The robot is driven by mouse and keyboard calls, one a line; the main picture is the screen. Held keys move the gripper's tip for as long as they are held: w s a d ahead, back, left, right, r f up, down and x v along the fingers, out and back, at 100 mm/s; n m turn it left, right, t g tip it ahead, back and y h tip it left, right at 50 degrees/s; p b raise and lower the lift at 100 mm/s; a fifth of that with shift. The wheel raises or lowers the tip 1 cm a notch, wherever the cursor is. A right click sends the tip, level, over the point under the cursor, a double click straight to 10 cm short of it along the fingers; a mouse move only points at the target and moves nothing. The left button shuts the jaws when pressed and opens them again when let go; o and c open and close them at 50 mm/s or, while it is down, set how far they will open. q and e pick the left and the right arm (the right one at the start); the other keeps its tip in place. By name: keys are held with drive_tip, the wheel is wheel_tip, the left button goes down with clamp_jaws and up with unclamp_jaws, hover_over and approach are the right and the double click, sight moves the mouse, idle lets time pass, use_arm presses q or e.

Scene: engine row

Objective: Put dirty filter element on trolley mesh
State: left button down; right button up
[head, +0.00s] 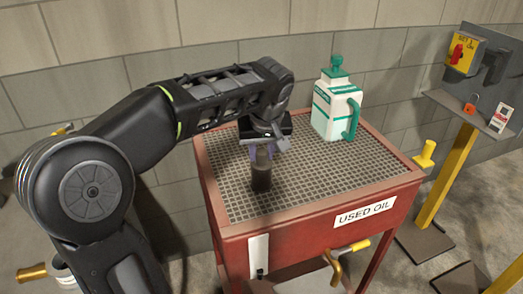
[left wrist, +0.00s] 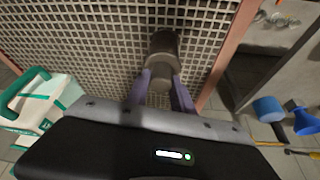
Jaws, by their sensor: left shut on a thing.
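The dirty filter element (head: 261,175) is a dark, short cylinder, held upright at the trolley mesh. My left gripper (head: 262,152) is above it, with its fingers shut on its upper part. In the left wrist view the filter element (left wrist: 164,48) shows between the two purple fingers of the left gripper (left wrist: 160,88). The trolley mesh (head: 330,172) is a grey grid in the top of a red trolley marked USED OIL. The filter's lower end appears at the mesh, but I cannot tell whether it touches. My right gripper is not in view.
A white and green jug (head: 336,105) stands on the back right of the mesh. The mesh to the right of the filter is clear. A yellow post with a panel (head: 465,100) stands at the right. A block wall is behind the trolley.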

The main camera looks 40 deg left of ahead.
use_arm(q)
drive_tip(key=shift+f, duration=0.1)
drive_tip(key=c, duration=1.6)
unclamp_jaws()
drive_tip(key=shift+f, duration=0.1)
drive_tip(key=o, duration=0.5)
drive_tip(key=shift+r, duration=0.2)
drive_tip(key=shift+r, duration=0.2)
drive_tip(key=p+v, duration=0.2)
drive_tip(key=v, duration=0.9)
drive_tip(key=shift+s+d+r, duration=0.15)
drive_tip(key=shift+r, duration=0.15)
